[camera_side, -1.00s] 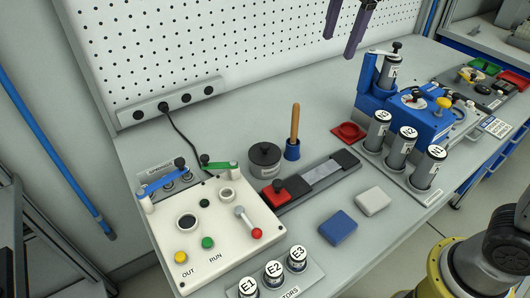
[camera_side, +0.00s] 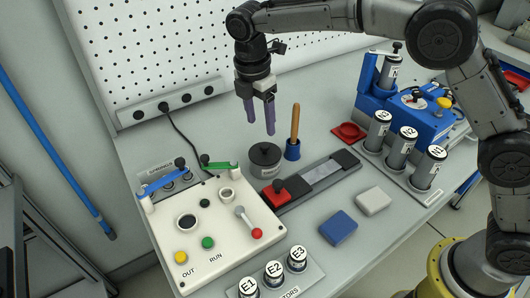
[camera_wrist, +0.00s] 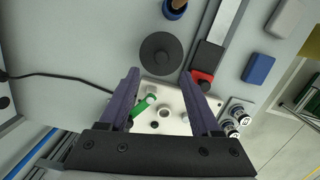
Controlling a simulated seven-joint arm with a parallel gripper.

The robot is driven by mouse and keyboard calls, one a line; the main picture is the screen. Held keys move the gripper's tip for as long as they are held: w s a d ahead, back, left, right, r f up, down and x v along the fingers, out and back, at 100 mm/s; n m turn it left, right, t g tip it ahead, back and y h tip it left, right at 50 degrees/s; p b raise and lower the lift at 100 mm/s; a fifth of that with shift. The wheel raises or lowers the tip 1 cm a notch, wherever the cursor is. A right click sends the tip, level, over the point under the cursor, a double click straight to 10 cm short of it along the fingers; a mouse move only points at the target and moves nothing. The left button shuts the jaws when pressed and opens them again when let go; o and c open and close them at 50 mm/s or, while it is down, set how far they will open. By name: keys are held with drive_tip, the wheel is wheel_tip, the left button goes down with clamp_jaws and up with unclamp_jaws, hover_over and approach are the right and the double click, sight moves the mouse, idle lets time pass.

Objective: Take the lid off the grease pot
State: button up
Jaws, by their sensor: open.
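The grease pot (camera_side: 266,168) is a short dark grey cylinder on the bench, with its lid (camera_side: 265,152) on top and a small knob in the lid's middle. In the wrist view the round lid (camera_wrist: 161,53) lies beyond my fingertips, seen from above. My gripper (camera_side: 260,128) has two purple fingers pointing down. It is open and empty, above the pot and apart from it. In the wrist view my gripper (camera_wrist: 160,78) shows its fingers spread, with part of the white panel between them.
A wooden-handled brush in a blue holder (camera_side: 292,150) stands close to the pot's right. The white control panel (camera_side: 215,225) with levers is in front-left. A slide rail with a red block (camera_side: 276,192) lies in front. A black cable (camera_side: 180,130) runs behind.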

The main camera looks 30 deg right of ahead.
sight(265, 144)
drive_tip(key=shift+d+f, duration=0.15)
drive_tip(key=shift+f, duration=1)
drive_tip(key=shift+d+f, duration=0.2)
drive_tip(key=shift+f, duration=1)
drive_tip(key=shift+d+f, duration=0.15)
drive_tip(key=shift+f, duration=1)
clamp_jaws()
